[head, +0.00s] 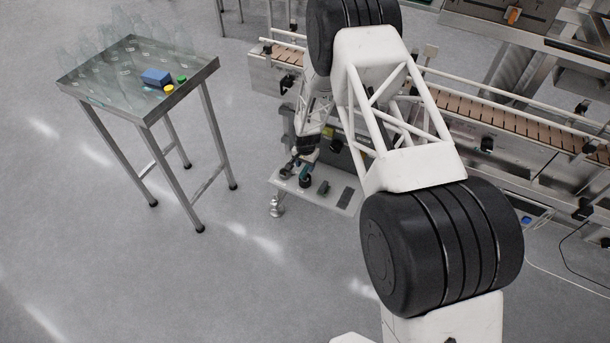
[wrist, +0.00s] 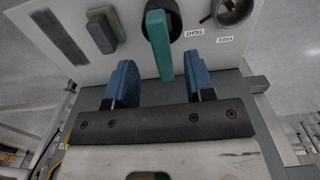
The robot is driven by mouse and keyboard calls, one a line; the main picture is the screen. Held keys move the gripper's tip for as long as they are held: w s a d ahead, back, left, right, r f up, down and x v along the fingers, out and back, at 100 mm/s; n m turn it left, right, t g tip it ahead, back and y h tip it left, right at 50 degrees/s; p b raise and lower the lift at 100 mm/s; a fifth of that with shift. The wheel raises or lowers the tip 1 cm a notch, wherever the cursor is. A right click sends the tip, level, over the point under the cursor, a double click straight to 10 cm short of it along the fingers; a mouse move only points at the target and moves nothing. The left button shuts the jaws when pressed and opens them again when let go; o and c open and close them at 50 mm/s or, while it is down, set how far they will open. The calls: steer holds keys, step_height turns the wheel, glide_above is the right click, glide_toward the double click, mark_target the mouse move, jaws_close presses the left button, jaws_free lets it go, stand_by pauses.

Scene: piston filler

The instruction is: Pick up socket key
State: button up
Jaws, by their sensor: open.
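A teal handle (wrist: 159,50), which seems to be the socket key, stands out from a dark round seat (wrist: 172,10) on a pale plate (wrist: 75,15) in the wrist view. My gripper (wrist: 160,64) is open, with one blue finger on each side of the handle's lower end. I see a gap on both sides, and neither finger visibly touches it. The handle's base is partly hidden there by my wrist.
A dark ring-shaped part (wrist: 231,10) sits right of the handle beside small labels. A grey-green block (wrist: 104,28) and a dark strip (wrist: 58,37) lie left. A conveyor (head: 470,103) runs behind. A steel table (head: 112,92) with bottles and a blue block (head: 156,77) stands left.

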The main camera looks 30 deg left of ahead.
mark_target(305, 169)
steer(key=shift+f, duration=0.15)
steer(key=shift+a+f, duration=0.15)
steer(key=shift+f, duration=2.3)
jaws_close()
